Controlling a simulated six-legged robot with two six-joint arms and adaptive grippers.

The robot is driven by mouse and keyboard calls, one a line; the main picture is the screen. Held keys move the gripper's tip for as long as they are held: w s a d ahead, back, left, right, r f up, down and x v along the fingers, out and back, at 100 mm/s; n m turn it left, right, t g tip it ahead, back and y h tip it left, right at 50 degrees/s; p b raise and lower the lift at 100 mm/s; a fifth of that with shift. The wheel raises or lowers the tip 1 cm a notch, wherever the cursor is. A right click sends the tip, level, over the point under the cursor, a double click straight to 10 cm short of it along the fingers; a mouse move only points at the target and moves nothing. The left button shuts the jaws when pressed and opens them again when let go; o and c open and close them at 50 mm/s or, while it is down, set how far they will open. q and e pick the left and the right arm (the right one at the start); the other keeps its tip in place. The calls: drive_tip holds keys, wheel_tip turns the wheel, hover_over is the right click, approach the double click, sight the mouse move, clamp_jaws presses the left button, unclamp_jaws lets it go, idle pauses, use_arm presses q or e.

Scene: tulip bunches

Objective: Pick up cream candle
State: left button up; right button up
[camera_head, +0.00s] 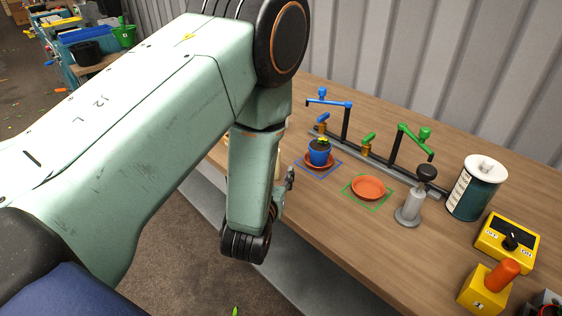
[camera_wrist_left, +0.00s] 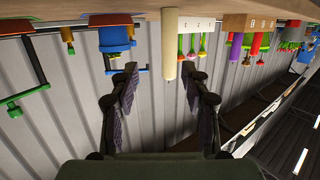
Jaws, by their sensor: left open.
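The cream candle (camera_wrist_left: 169,46) is a plain pale cylinder. In the left wrist view, which is upside down, it stands on the wooden table top and lies between the two finger lines, ahead of the fingertips. My left gripper (camera_wrist_left: 160,74) is open and empty, with a dark finger on each side of the candle's line. In the head view my left gripper (camera_head: 286,190) shows only in part at the table's front edge, beside a sliver of cream (camera_head: 277,168). My own arm hides most of that area. My right gripper is in neither view.
On the table (camera_head: 340,228), a blue pot (camera_head: 319,157) stands on a saucer, right of my gripper. An empty orange saucer (camera_head: 369,187), a grey stand (camera_head: 409,208) and a dark green canister (camera_head: 475,190) stand farther right. Flower bunches (camera_wrist_left: 198,44) are beside the candle. A corrugated wall rises behind.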

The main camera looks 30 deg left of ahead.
use_arm(q)
drive_tip(key=x, duration=0.3)
drive_tip(key=a+b+x, duration=0.1)
drive_tip(key=x, duration=0.2)
drive_tip(key=shift+a+f, duration=0.15)
drive_tip(key=shift+f, duration=0.05)
drive_tip(key=shift+w, duration=0.15)
drive_tip(key=shift+a, duration=0.15)
drive_tip(key=c, duration=0.6)
clamp_jaws()
